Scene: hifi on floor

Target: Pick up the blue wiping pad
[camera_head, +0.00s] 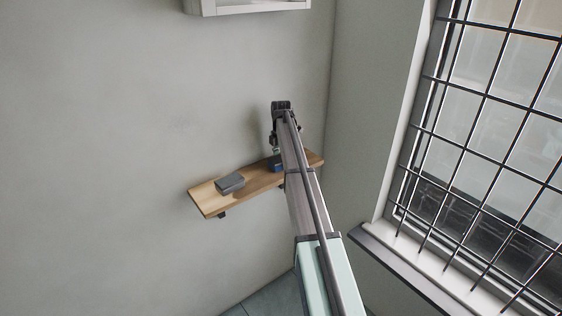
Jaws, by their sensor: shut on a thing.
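The blue wiping pad (276,163) is at the right part of a wooden shelf (208,201) on the wall. It is partly hidden by my arm. My gripper (275,152) points down from above and is shut on the pad. The fingertips are small and partly hidden in this view. I cannot tell whether the pad touches the shelf or is held just above it.
A dark grey block (230,183) lies on the left part of the shelf. A white cabinet or frame (250,5) hangs higher on the wall. A barred window (490,130) with a sill (410,268) is at the right. The shelf's left end is bare.

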